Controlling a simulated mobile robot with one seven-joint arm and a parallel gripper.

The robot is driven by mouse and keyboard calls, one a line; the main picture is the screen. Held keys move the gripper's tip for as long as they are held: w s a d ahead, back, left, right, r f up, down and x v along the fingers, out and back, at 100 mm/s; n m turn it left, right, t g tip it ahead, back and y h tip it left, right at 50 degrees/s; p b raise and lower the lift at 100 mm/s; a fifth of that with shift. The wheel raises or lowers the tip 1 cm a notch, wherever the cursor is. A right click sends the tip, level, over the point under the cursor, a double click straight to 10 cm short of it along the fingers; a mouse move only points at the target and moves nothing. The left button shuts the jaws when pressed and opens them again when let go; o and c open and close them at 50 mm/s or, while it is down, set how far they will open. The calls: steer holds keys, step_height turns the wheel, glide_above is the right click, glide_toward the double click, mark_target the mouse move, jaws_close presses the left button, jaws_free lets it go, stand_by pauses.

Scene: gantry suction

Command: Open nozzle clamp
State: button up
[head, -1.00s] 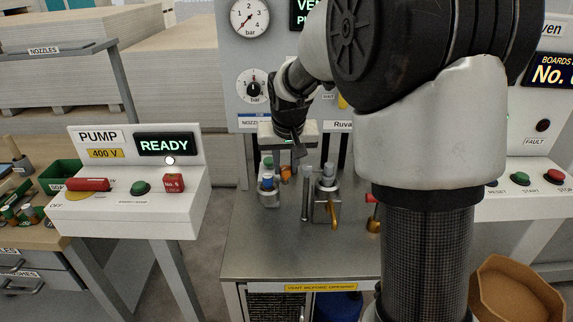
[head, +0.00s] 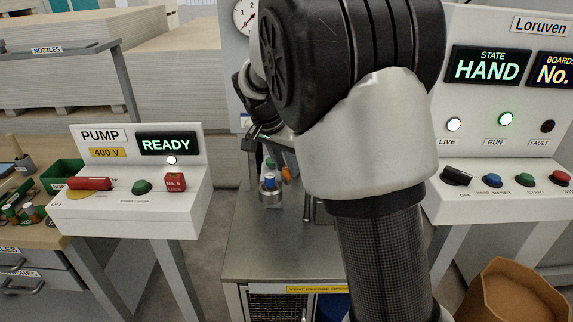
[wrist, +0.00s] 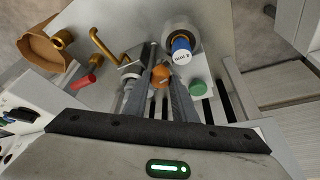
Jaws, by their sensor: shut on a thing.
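An orange knob (wrist: 161,74) shows in the wrist view between the long grey fingers of my gripper (wrist: 158,88), which are shut on it. The same orange knob (head: 287,173) shows in the head view just left of my arm. Whether it is the clamp's handle I cannot tell for certain. Beside it stands a blue-capped nozzle (wrist: 181,45) in a round grey holder, also in the head view (head: 269,182). A green cap (wrist: 198,88) is close to the right finger. In the head view my arm hides most of the gripper and the clamp area.
A bent brass lever (wrist: 105,45) and a red handle (wrist: 85,80) stand to the left in the wrist view. The metal bench top (head: 262,245) is clear in front.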

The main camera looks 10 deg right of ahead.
stand_by(0.5)
steer(key=o, duration=0.8)
steer(key=shift+c, duration=0.2)
steer(key=p+v, duration=0.2)
steer(key=v, duration=1.5)
steer(key=shift+r, duration=0.25)
